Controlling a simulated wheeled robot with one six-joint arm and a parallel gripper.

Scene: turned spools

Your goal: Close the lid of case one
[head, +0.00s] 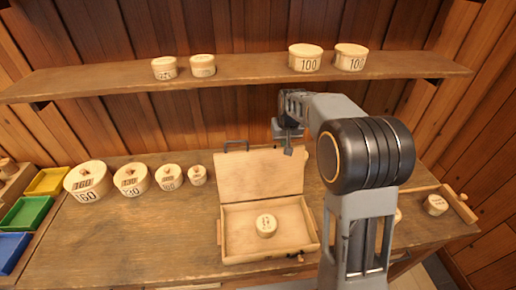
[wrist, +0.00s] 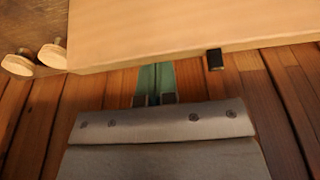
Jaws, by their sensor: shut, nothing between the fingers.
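The wooden case (head: 228,257) stands on the table with its lid (head: 260,172) open, tilted up at the back. A small round labelled spool (head: 266,225) lies inside the case. My gripper (head: 288,151) is shut and empty, near the lid's upper edge on its right half; I cannot tell whether it touches the lid. In the wrist view, the shut fingertips (wrist: 155,100) are close to the edge of a pale wooden panel (wrist: 180,30), which looks like the lid. A dark fitting (wrist: 215,60) sits on that edge.
Several round lidded boxes (head: 137,178) stand in a row left of the case. A shelf (head: 250,68) above the table holds more boxes. Coloured trays (head: 24,214) are at the far left. A wooden tray (head: 455,205) holding a small spool is at the right.

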